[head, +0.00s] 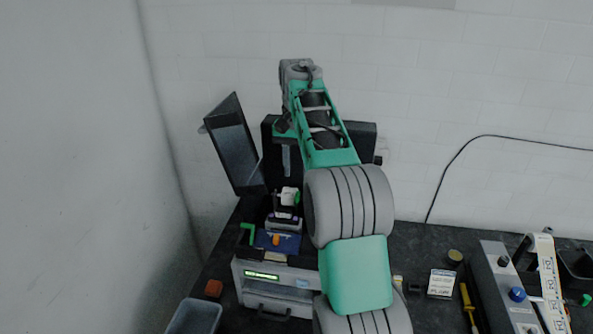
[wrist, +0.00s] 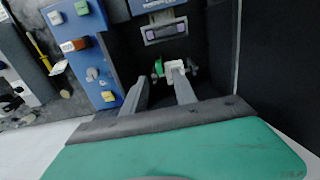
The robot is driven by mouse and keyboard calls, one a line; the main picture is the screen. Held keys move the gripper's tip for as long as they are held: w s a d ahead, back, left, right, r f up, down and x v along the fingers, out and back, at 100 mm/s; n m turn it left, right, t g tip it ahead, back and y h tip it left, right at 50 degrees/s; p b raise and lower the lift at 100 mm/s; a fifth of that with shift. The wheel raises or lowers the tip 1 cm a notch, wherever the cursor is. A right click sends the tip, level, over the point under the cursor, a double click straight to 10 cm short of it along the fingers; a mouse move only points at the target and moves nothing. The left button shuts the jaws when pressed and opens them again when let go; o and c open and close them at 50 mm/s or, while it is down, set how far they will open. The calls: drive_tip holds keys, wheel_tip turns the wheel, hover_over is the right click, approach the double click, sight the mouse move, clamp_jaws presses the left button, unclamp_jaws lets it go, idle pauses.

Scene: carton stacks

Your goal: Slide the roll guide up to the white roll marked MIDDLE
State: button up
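A small white roll (head: 287,193) with green parts beside it sits in the open printer in the head view. In the wrist view, a white piece (wrist: 176,66) that looks like this roll shows near my right fingertip. A small green piece, likely the roll guide (wrist: 158,67), stands just left of it, between my fingertips. I cannot read any MIDDLE marking. My gripper (wrist: 160,76) is open, its two grey fingers apart and pointing at the roll area. I cannot tell whether a finger touches the white piece. My gripper is hidden in the head view.
The printer (head: 262,275) stands at the wall with a dark raised panel (head: 237,150) on its left. A grey bin (head: 193,317) is at front left. A grey unit (head: 503,285) and a printed label strip (head: 549,275) are at right. A blue panel (wrist: 83,45) with coloured blocks is left in the wrist view.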

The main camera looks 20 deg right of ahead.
sight(298, 194)
drive_tip(key=shift+s+d, duration=0.1)
drive_tip(key=shift+f, duration=0.1)
wheel_tip(298, 194, down, 2)
wheel_tip(298, 194, down, 6)
drive_tip(key=b, duration=0.5)
drive_tip(key=shift+r, duration=0.2)
drive_tip(key=shift+c, duration=0.3)
clamp_jaws()
idle(0.9)
